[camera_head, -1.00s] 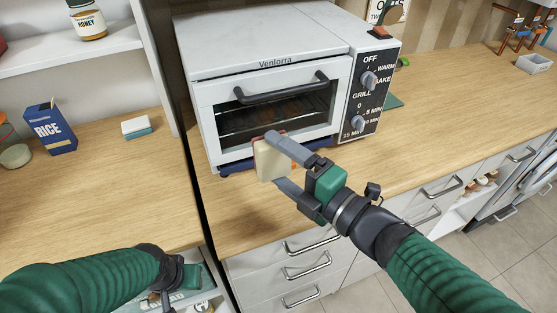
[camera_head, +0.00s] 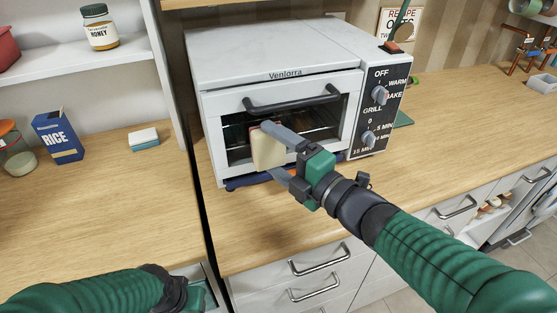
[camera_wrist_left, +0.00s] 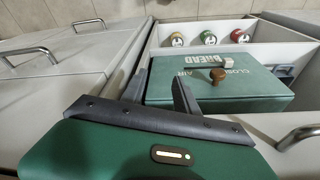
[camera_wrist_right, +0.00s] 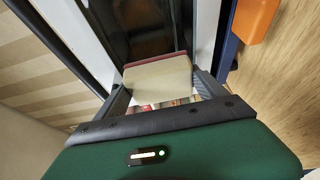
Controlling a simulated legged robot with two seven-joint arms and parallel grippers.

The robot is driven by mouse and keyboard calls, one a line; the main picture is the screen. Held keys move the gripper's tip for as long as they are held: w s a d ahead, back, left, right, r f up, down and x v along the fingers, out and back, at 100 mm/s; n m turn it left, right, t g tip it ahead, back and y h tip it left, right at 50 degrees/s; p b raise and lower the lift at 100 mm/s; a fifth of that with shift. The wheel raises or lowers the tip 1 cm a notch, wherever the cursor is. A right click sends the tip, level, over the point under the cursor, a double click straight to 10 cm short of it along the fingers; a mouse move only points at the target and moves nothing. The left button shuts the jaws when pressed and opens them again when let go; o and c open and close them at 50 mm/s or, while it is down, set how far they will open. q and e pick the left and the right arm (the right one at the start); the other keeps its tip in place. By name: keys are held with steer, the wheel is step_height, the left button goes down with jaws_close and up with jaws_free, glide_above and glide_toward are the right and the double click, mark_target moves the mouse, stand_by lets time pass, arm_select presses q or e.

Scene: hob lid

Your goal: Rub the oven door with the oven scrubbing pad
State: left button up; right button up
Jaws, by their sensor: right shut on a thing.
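The white toaster oven (camera_head: 270,62) stands on the counter with its door (camera_head: 238,99) shut; the door has a dark glass window and a black bar handle (camera_head: 292,98). My right gripper (camera_head: 277,152) is shut on a cream scrubbing pad (camera_head: 266,146). The pad is held upright in front of the lower left of the window. In the right wrist view the pad (camera_wrist_right: 158,80) lies between the fingers, with a reddish layer on its far side towards the dark glass. I cannot tell whether it touches the door. My left gripper (camera_wrist_left: 160,85) is open and empty over the lower drawer.
A blue and white sponge (camera_head: 144,138), a rice box (camera_head: 59,137) and a jar (camera_head: 15,152) stand on the left counter. An orange thing (camera_wrist_right: 256,18) lies by the oven. A green bread box (camera_wrist_left: 220,90) and several jars sit in the open drawer.

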steer(key=shift+w+a, duration=0.35)
steer(key=shift+w, duration=0.55)
stand_by(0.6)
steer(key=shift+d, duration=0.15)
